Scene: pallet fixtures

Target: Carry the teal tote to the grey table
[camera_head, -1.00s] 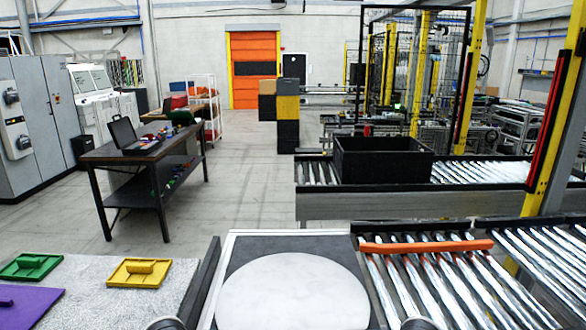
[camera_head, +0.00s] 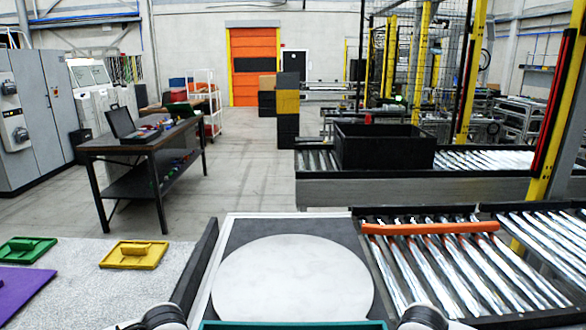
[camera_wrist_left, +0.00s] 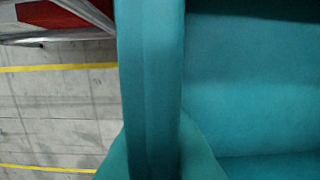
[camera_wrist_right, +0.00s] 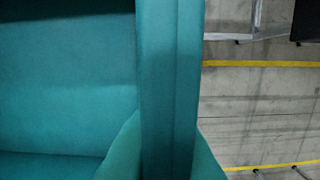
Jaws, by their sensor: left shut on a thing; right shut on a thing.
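The teal tote (camera_head: 297,325) shows only as a strip of its rim at the bottom edge of the head view. Its rim and wall fill much of the left wrist view (camera_wrist_left: 150,70) and of the right wrist view (camera_wrist_right: 170,70). My two arms come in at the bottom of the head view, the left one (camera_head: 160,318) and the right one (camera_head: 424,317) on either side of the tote. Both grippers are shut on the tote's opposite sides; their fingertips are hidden. A speckled grey tabletop (camera_head: 75,265) lies at the left front.
Green (camera_head: 25,250), yellow (camera_head: 134,254) and purple (camera_head: 20,285) plates lie on the grey tabletop. A white disc (camera_head: 292,277) on a dark framed surface lies ahead, with a roller conveyor (camera_head: 450,265) and orange bar (camera_head: 430,228) at right. A black bin (camera_head: 385,150) stands behind.

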